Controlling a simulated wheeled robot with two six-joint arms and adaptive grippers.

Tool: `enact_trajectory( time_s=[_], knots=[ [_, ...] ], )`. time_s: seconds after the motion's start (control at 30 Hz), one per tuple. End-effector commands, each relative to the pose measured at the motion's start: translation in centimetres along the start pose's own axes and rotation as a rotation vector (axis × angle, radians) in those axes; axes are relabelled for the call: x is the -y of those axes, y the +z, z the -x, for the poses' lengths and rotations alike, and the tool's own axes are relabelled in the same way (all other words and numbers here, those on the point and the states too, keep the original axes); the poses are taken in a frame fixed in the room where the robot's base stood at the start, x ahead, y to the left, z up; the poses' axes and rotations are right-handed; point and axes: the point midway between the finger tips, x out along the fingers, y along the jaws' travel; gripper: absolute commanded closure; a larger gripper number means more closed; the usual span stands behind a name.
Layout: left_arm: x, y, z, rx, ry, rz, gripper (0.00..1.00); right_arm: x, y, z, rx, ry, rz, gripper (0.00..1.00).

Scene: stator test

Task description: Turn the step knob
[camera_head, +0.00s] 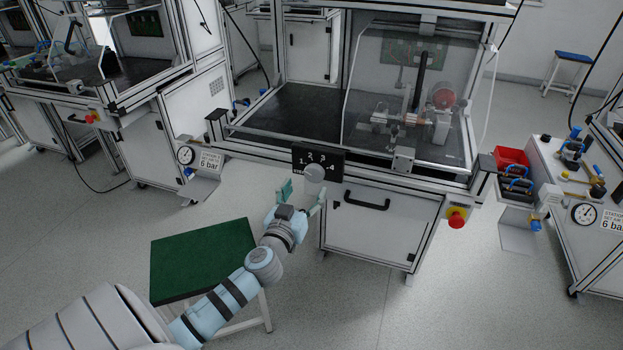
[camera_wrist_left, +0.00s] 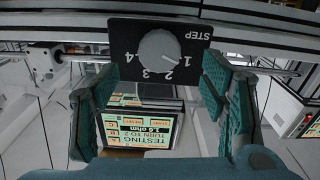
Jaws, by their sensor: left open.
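The step knob (camera_head: 314,173) is a round grey dial on a black panel (camera_head: 335,163) marked 1 to 4, on the front of the middle test station. In the left wrist view the knob (camera_wrist_left: 158,57) and its panel (camera_wrist_left: 125,35) appear upside down, with the word STEP. I cannot tell for sure which number its pointer marks. My left gripper (camera_head: 302,196) is open just in front of and below the knob. In the wrist view its green fingers (camera_wrist_left: 160,85) stand apart on either side of the knob, and nothing is between them. My right gripper is not in view.
A screen (camera_wrist_left: 140,135) reads "TESTING", "1.6 ohm" and "TURN TO 2". A red emergency button (camera_head: 456,218) and a black handle (camera_head: 366,201) are on the station front. A green-topped stool (camera_head: 200,258) stands near my left arm. A pressure gauge (camera_head: 186,155) is left of the panel.

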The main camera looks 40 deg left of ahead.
Motion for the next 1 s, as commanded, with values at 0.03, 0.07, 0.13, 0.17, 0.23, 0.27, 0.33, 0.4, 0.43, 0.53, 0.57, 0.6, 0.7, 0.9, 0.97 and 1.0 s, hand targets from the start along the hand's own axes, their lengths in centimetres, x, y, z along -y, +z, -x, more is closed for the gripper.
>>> enact_trajectory(
  time_s=[0.03, 0.07, 0.13, 0.17, 0.23, 0.27, 0.33, 0.4, 0.43, 0.53, 0.57, 0.6, 0.7, 0.9, 0.97, 1.0],
  knots=[
    [0.0, -0.2, -1.5, -0.002, -0.002, 0.002, 0.34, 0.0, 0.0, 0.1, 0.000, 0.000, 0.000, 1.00],
    [0.0, -0.1, -2.3, -0.002, -0.003, 0.001, 0.34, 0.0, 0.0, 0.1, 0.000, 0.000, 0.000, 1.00],
    [0.0, -0.1, -3.8, 0.000, -0.002, 0.001, 0.34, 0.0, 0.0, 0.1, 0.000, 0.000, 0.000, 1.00],
    [0.0, 0.0, -4.3, 0.000, -0.001, 0.001, 0.34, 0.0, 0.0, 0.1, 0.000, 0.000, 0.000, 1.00],
    [0.0, 0.1, -5.3, 0.000, -0.001, 0.000, 0.34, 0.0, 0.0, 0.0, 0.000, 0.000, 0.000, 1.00],
    [0.0, 0.1, -5.6, 0.001, -0.001, 0.000, 0.34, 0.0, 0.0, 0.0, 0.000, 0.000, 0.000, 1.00],
    [-0.1, 0.1, -6.0, 0.001, 0.001, 0.000, 0.34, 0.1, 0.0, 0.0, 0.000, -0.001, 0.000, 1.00],
    [0.0, 0.1, -6.2, 0.002, 0.001, 0.000, 0.34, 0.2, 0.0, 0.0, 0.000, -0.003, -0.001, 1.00],
    [0.0, 0.1, -6.2, 0.002, 0.001, 0.000, 0.34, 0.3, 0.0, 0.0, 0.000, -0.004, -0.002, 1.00],
    [0.0, 0.1, -6.2, 0.002, 0.001, 0.000, 0.34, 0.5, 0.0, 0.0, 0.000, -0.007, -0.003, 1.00],
    [0.0, 0.1, -6.2, 0.002, 0.001, 0.000, 0.34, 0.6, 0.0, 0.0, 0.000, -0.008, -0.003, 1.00],
    [0.0, 0.1, -6.2, 0.002, 0.001, 0.000, 0.36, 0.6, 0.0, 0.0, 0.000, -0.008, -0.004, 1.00],
    [0.0, 0.1, -6.2, 0.002, 0.001, 0.000, 0.52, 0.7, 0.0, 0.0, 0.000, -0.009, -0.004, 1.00],
    [0.0, 0.1, -6.2, 0.002, 0.000, 0.000, 0.82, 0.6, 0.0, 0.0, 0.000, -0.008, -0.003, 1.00],
    [0.0, 0.1, -6.2, 0.002, 0.000, -0.001, 0.82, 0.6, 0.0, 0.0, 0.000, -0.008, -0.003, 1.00],
    [0.0, 0.1, -6.2, 0.002, 0.000, -0.002, 0.82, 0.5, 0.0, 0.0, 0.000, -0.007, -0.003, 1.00]
  ],
)
